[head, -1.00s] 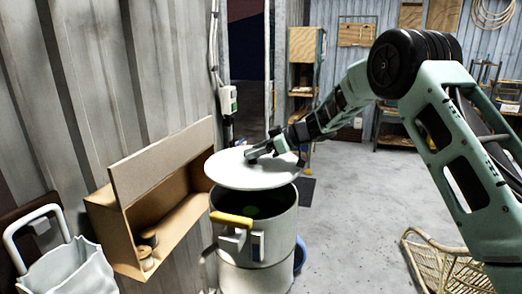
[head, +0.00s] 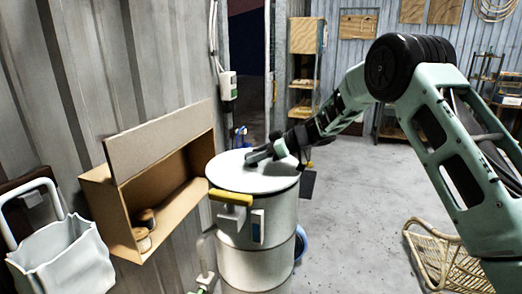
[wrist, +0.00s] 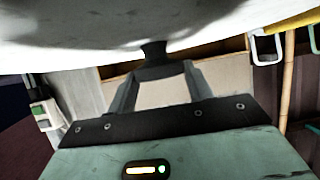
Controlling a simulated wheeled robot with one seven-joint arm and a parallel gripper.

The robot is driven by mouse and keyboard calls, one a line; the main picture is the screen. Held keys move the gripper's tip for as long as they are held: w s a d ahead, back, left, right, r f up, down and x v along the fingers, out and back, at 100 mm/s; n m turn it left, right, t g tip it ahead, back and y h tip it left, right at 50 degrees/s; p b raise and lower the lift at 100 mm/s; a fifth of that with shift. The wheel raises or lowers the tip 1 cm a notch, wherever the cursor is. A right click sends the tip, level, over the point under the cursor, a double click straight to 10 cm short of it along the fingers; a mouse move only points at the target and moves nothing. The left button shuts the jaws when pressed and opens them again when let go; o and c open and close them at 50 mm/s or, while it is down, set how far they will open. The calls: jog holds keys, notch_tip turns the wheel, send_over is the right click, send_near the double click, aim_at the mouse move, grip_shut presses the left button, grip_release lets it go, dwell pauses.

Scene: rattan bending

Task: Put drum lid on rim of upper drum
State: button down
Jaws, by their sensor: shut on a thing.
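The white round drum lid (head: 240,175) lies over the mouth of the upper drum (head: 272,222) in the head view. It covers the opening, and its edge appears to meet the rim. I cannot tell whether it is fully seated all round. My gripper (head: 262,156) is above the lid, shut on its handle. In the wrist view the lid (wrist: 130,25) fills the top, and my gripper (wrist: 155,55) closes on the dark handle below its pale surface. The handle is mostly hidden by the fingers in the head view.
A yellow grip (head: 231,198) sticks out at the upper drum's front. An open cardboard box (head: 150,190) holding spools and a white bag (head: 65,260) stand at left. A blue bucket (head: 300,243) is behind the drum. A rattan frame (head: 440,255) lies right; floor between is clear.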

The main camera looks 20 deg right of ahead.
jog(key=shift+r, duration=0.1)
jog(key=c, duration=0.5)
grip_release()
